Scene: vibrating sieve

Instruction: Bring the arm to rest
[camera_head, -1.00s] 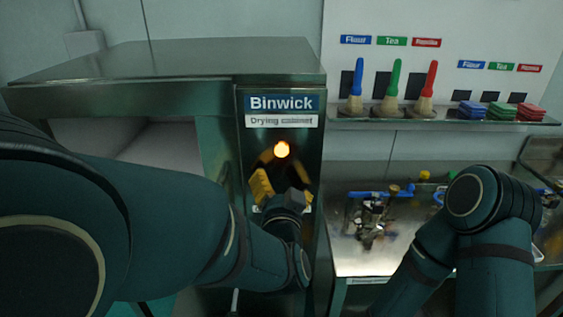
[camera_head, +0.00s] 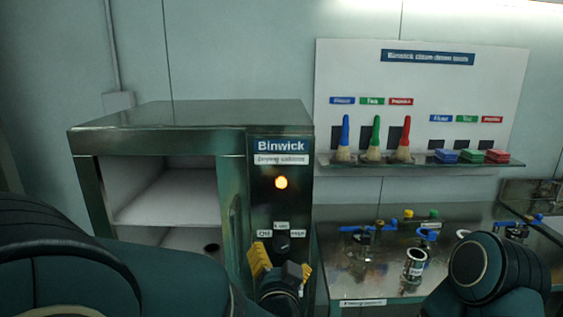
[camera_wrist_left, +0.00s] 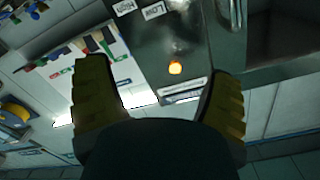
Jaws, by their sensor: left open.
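My left gripper (camera_head: 281,268) has yellow finger pads and is open and empty in front of the lower part of the drying cabinet's control panel (camera_head: 261,204). Just above it in the head view is a dark knob (camera_head: 290,243) with small white labels around it. I cannot tell whether the gripper touches the panel. In the left wrist view the two fingers stand wide apart (camera_wrist_left: 160,75), with the panel and its lit orange lamp (camera_wrist_left: 175,68) between them. My right arm shows at the lower right; its gripper is out of view.
The cabinet (camera_head: 190,113) has an open front with a shelf. To the right, a wall board (camera_head: 420,90) holds brushes (camera_head: 375,140) and coloured blocks (camera_head: 471,156) on a ledge. Below, a metal bench (camera_head: 375,285) carries blue-handled fittings and a metal cup (camera_head: 414,264).

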